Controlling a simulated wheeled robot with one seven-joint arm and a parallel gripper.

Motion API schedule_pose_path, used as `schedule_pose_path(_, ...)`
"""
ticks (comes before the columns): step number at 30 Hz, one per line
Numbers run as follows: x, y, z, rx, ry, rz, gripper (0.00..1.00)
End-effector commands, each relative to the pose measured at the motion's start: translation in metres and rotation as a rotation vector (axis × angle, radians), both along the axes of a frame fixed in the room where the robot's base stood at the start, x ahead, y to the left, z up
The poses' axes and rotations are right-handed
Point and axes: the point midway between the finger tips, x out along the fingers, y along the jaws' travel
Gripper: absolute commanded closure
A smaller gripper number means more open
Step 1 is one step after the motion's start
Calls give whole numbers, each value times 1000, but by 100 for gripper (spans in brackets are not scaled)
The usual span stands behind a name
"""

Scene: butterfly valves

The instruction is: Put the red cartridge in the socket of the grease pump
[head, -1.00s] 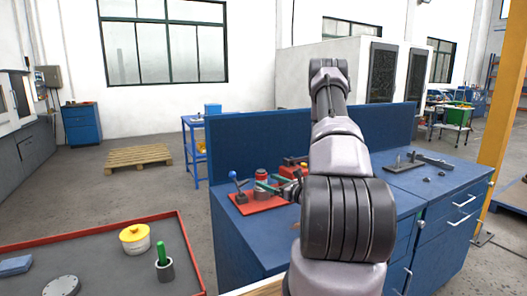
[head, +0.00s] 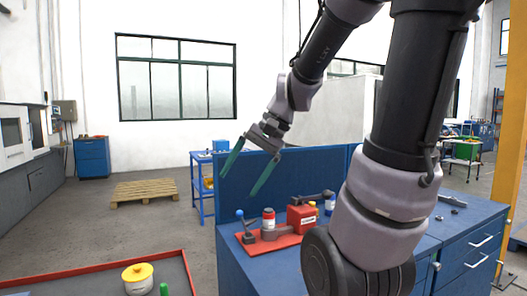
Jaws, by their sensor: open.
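The red cartridge (head: 268,214), with a pale band, stands upright on the grease pump (head: 276,233) on the blue bench. Its lower end appears to sit inside the pump's grey socket (head: 268,231); at this size I cannot tell how deep. The pump has a red base plate and a lever with a blue ball (head: 239,214) at its left. My gripper (head: 240,185), with two long green fingers, is open and empty. It hangs above and to the left of the cartridge, clear of it.
A red box (head: 301,218) with a dark arm on top stands right of the cartridge. The bench's blue back panel (head: 320,170) rises behind. A red-rimmed tray (head: 95,264) at front left holds a yellow-lidded pot (head: 138,279) and a green cylinder (head: 164,289).

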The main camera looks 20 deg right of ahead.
Motion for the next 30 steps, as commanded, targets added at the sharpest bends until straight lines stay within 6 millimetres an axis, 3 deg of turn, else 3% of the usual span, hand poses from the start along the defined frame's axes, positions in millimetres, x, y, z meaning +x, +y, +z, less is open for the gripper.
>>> schedule_pose_path(6,-25,-24,40,-284,-306,74,10)
schedule_pose_path(12,-33,-36,60,-394,-447,88,10)
schedule_pose_path(30,-34,-38,62,-406,-461,88,10)
